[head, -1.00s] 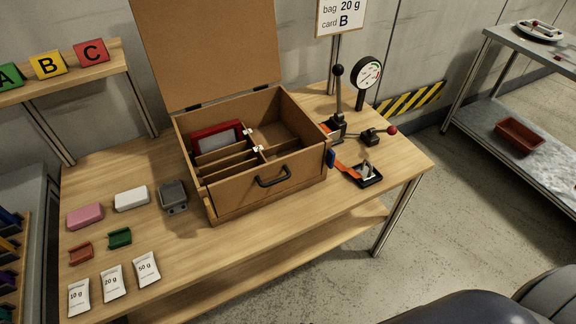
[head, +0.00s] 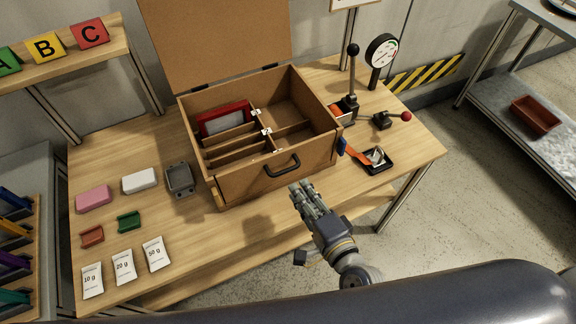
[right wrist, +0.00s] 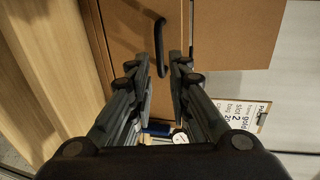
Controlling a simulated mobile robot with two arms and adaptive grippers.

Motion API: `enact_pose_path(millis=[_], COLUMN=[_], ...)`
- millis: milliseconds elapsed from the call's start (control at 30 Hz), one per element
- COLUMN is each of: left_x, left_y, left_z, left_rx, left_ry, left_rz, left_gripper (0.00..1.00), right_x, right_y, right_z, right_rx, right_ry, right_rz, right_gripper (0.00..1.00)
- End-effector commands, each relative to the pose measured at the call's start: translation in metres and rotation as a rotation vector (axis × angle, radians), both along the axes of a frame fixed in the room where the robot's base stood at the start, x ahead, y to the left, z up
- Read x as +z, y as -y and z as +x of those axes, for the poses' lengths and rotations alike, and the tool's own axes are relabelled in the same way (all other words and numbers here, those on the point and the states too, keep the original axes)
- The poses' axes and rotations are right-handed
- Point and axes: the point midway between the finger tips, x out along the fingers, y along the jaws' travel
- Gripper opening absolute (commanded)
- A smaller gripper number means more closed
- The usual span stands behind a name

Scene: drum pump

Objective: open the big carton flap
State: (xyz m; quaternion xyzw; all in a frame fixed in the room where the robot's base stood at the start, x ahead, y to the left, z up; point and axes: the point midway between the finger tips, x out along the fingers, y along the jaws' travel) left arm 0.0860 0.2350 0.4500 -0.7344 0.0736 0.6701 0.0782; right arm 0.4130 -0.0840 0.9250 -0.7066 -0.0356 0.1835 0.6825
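The big brown carton (head: 235,190) stands on the wooden table with its tall lid (head: 215,45) raised at the back. Its front flap (head: 250,184) stands upright and carries a black handle (head: 283,167). My right gripper (head: 301,186) is just in front of the flap, below the handle in the picture. In the right wrist view the gripper (right wrist: 156,62) is open, its fingers apart. The handle (right wrist: 161,40) lies ahead of the gap, its lower end appearing between the fingertips; contact cannot be told. My left gripper is not in view.
Inside the carton are dividers and a red-framed piece (head: 222,118). Small blocks and paper bags (head: 123,266) lie at left. A printed card (right wrist: 243,113) shows in the wrist view.

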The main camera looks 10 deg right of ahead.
Motion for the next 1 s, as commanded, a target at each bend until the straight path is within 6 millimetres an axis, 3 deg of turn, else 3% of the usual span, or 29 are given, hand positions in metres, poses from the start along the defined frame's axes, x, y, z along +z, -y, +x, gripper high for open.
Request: enact_pose_path(millis=[300,500,967,1000], left_x=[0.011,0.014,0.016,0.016], left_y=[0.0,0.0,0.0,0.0], left_z=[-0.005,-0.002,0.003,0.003], left_rx=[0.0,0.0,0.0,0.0], left_ry=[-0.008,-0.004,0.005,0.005], left_rz=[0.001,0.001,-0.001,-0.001], left_gripper=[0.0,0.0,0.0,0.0], right_x=[-0.01,-0.016,-0.019,-0.019], right_y=[-0.017,-0.024,-0.027,-0.027], right_z=[0.052,0.075,0.085,0.085], right_rx=[0.0,0.001,0.001,0.001], right_ry=[0.001,0.001,0.0,0.0], right_rz=[-0.001,-0.003,-0.003,-0.003], right_gripper=[0.18,0.18,0.18,0.11])
